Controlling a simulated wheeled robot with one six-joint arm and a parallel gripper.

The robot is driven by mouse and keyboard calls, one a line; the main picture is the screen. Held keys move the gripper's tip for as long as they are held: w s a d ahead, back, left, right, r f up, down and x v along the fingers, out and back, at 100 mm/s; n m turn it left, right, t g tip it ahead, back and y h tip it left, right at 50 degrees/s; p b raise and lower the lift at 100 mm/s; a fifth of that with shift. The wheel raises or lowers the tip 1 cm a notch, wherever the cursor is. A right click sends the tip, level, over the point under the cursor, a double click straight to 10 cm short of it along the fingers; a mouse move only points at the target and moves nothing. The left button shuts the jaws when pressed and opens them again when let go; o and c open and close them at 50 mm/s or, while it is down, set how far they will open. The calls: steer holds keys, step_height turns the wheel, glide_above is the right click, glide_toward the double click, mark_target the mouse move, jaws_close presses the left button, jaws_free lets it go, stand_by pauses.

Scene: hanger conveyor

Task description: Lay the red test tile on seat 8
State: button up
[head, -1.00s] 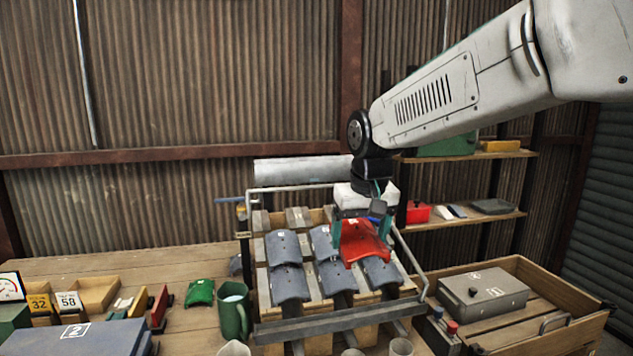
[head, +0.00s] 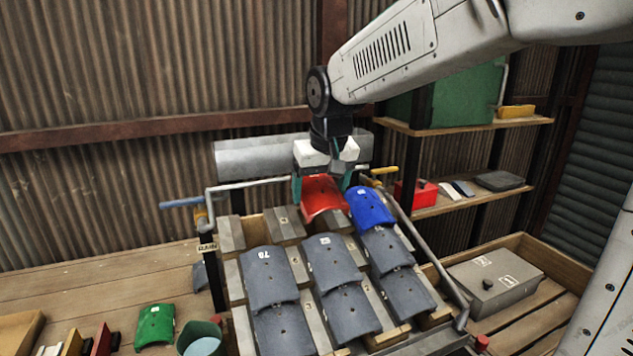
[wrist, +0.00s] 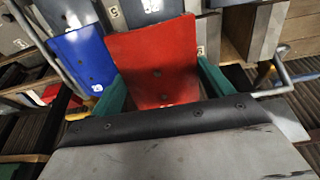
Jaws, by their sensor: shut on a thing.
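The red test tile (head: 322,197) is a curved red tile in my gripper (head: 322,184), between its teal fingers. It is over the top end of the sloping rack, left of the blue tile. In the wrist view the red tile (wrist: 155,62) fills the middle, with a teal finger at each side. Whether its underside touches the rack is hidden. The blue tile (head: 371,207) lies at the top of the right column; it also shows in the wrist view (wrist: 84,56). I cannot read which seat is number 8; the seat under the red tile is largely covered.
Grey tiles (head: 331,263) cover the lower rows of the rack. Bare blocks (head: 284,224) show at its top left. Metal rails (head: 425,250) flank it, and a grey roller (head: 240,158) lies behind. A wooden tray with a grey box (head: 495,281) is at the right.

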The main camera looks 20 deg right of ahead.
steer(key=x, duration=0.4)
steer(key=shift+a, duration=0.2)
steer(key=shift+f, duration=1.15)
steer(key=o, duration=1.1)
steer(key=shift+v, duration=3.9)
steer(key=shift+s, duration=0.15)
